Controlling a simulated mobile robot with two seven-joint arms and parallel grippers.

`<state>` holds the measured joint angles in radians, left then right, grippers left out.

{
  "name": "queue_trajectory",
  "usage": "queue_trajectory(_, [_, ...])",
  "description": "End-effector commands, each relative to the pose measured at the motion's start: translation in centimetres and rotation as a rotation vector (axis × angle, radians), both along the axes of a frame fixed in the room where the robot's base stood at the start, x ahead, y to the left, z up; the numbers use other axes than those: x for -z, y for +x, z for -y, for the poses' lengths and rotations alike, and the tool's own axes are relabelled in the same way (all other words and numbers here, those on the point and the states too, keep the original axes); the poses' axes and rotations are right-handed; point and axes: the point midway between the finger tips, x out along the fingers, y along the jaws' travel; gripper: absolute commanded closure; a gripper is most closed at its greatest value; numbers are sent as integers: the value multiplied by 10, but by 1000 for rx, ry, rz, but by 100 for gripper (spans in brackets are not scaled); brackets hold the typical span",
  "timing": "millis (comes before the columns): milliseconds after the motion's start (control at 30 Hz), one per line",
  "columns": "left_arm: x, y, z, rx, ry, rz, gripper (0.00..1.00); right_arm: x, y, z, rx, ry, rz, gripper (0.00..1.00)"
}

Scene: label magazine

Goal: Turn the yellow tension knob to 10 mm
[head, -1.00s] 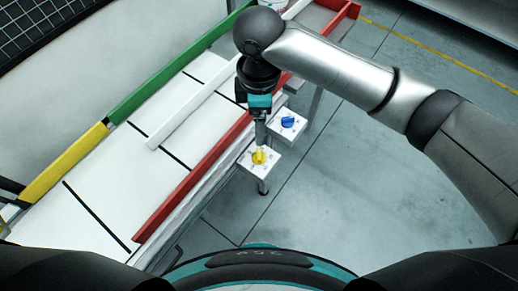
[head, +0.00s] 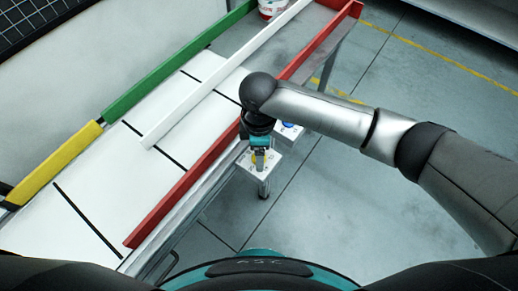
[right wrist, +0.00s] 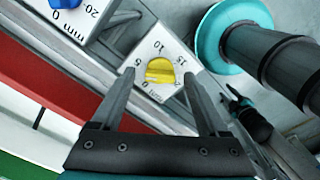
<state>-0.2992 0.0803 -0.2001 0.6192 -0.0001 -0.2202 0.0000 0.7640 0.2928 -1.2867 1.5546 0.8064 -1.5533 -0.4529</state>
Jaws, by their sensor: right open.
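The yellow tension knob (right wrist: 160,71) sits on a white box (right wrist: 155,40) with a scale marked 0, 5, 10 and 15 around it. Its ridge lies roughly sideways in the right wrist view; I cannot tell exactly which mark it points at. In the head view the knob (head: 257,162) is partly covered by my right gripper (head: 260,160). In the right wrist view the right gripper (right wrist: 160,76) is open, with one finger on each side of the knob; contact cannot be made out. My left gripper is not in view.
A blue knob (head: 289,125) on another white box stands just beyond, partly covered by my arm. A red rail (head: 185,195) runs along the conveyor edge beside the boxes. A white rail (head: 205,90) and a green rail (head: 165,70) lie farther left. Floor is free on the right.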

Motion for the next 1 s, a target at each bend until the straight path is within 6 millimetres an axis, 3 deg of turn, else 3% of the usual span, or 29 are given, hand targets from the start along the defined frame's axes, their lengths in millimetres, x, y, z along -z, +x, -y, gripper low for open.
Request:
queue_trajectory(100, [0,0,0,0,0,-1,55,0,0,0,0,0,0,24])
queue_trajectory(767, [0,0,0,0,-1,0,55,0,0,0,0,0,-1,98])
queue_trajectory(1000, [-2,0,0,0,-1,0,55,-1,0,0,6,0,-1,100])
